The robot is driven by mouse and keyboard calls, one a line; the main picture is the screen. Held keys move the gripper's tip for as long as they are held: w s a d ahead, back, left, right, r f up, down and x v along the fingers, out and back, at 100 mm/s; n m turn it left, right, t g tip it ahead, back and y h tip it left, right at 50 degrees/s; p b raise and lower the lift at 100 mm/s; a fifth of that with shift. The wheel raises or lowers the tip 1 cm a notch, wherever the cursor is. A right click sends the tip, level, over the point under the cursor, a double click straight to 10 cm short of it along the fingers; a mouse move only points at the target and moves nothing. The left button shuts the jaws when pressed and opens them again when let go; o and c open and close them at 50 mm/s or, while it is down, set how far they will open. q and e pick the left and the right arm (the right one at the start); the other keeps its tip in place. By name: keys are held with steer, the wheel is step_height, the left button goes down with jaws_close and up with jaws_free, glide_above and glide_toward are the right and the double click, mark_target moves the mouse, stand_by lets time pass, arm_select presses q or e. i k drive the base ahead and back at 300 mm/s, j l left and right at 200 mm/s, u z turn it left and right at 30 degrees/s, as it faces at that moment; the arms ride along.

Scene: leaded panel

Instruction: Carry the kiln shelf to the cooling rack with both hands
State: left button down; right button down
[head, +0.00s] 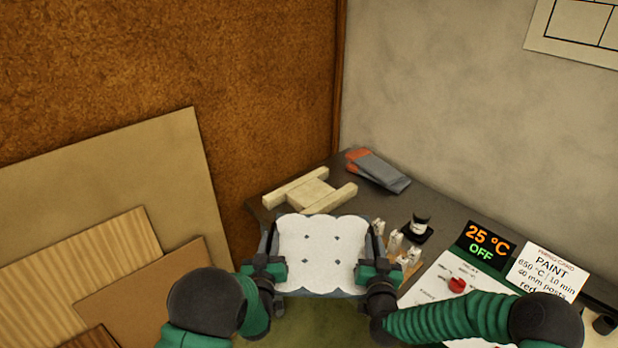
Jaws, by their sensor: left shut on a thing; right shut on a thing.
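The kiln shelf (308,278) appears as a white, scalloped-edged slab with several small dark marks, in the middle of the head view. It looks about level, in front of the dark table. My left gripper (267,266) is shut on its left edge. My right gripper (376,268) is shut on its right edge. A pale wooden frame of two rails and a cross board (309,195), which looks like the cooling rack, lies on the table just beyond the shelf. Nothing lies on its visible part.
Small pale posts (395,243) and a dark jar (420,224) stand close right of the shelf. Grey and orange gloves (378,172) lie behind. A controller panel (457,283) reads 25 °C, OFF, beside a firing card (548,272). Boards (120,185) lean at left.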

mark_target(311, 191)
steer(key=i+j, duration=0.1)
steer(key=i, duration=0.45)
steer(key=i+j, duration=0.1)
steer(key=i, duration=0.45)
